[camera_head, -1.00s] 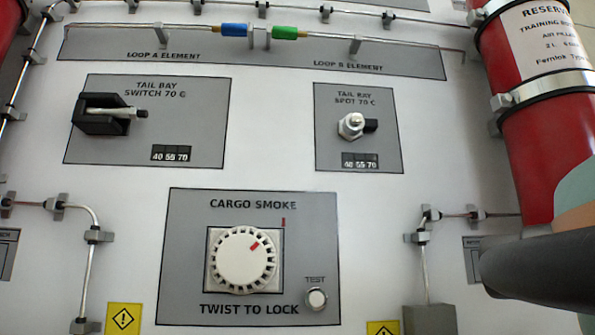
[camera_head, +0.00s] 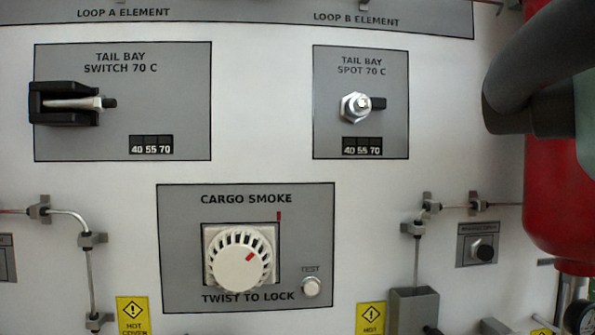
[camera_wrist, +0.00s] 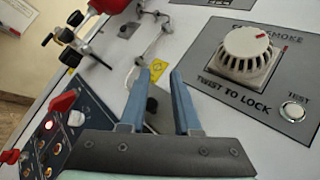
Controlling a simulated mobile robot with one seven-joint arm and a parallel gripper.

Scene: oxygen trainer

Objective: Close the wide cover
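In the wrist view a dark control panel (camera_wrist: 62,140) at lower left carries red switch covers. A larger red cover (camera_wrist: 62,103) is at its upper part and appears tilted up. A smaller red piece (camera_wrist: 10,156) is at the left edge. I cannot tell for certain which one is the wide cover. My gripper (camera_wrist: 159,72) is open, with its two blue-grey fingers apart and nothing held between them. It is to the right of the dark panel, apart from the covers. The head view shows neither my fingertips nor the red covers.
The cargo smoke dial (camera_head: 241,260) and its test button (camera_head: 311,287) are on the white wall panel; the dial also shows in the wrist view (camera_wrist: 248,52). A red cylinder (camera_head: 552,205) stands at right. Thin pipes (camera_head: 90,280) with brackets stick out from the wall.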

